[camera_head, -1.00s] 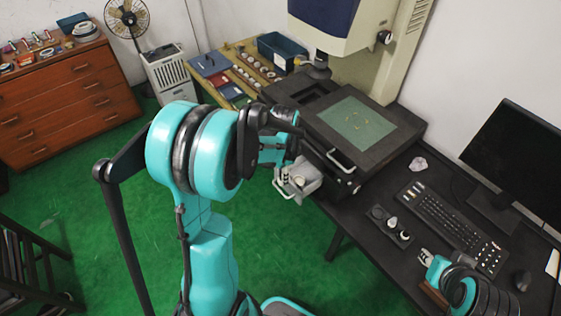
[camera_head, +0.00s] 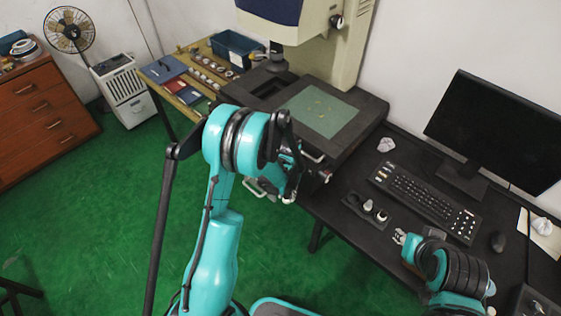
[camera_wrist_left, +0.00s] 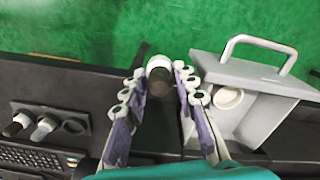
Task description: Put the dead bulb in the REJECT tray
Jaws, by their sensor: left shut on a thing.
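My left gripper (camera_head: 290,196) is in front of the black machine's front edge. In the left wrist view, its fingers (camera_wrist_left: 160,88) are shut on a bulb (camera_wrist_left: 158,64) with a pale end and a dark body. A grey open tray (camera_wrist_left: 262,88) with a handle is just right of the fingers and holds a white round piece (camera_wrist_left: 229,97). In the head view the arm mostly hides this tray; its handle (camera_head: 256,188) shows. I cannot read any label on it. My right gripper (camera_head: 400,237) is low over the desk; its jaw opening is unclear.
A black holder (camera_head: 352,202) on the desk has two bulbs and one empty socket; it also shows in the left wrist view (camera_wrist_left: 50,110). Green floor is open at the left.

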